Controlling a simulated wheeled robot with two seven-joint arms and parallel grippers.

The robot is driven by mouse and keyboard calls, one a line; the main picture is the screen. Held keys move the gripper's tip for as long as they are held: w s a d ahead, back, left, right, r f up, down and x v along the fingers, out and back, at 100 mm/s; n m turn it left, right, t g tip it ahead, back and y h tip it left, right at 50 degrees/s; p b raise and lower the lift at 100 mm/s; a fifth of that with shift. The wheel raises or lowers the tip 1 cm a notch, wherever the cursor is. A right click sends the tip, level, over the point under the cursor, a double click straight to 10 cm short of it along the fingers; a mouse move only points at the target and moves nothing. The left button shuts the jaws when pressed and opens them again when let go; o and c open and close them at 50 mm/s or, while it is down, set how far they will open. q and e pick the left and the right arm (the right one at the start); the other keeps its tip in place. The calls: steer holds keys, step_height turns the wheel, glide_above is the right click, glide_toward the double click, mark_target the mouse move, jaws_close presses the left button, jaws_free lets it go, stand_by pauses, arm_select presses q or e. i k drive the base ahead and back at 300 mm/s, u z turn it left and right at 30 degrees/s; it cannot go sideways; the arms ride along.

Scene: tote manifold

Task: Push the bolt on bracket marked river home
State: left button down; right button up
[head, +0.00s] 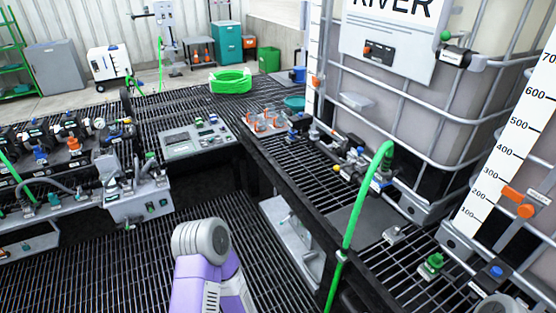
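A pale plate (414,55) with the word RIVER, its top cut off by the frame edge, is on the front of the caged tote (432,110) at the upper right. A small dark bracket-like fitting (380,52) with an orange end at its left sits on the plate below the lettering. It is too small to tell how far any bolt in it is pushed. A dark fitting with a green knob (446,36) is on the cage bar right of the plate. A purple and grey link of my arm rises at the bottom centre, well below the plate. Neither gripper's fingers show.
A green hose (352,215) arches up in front of the tote. A white level scale (505,140) with an orange clamp (518,202) stands at the right. Pipe fittings (350,165) line the grated bench. A control box (196,138) and manifold are left. Grated floor (130,260) is open lower left.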

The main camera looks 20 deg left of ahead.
mark_target(360, 151)
steer(key=u, duration=0.25)
steer(key=k, duration=0.15)
steer(key=z, duration=0.45)
steer(key=i, duration=0.7)
steer(key=u, duration=0.95)
steer(key=i, duration=1.05)
steer(key=z, duration=0.2)
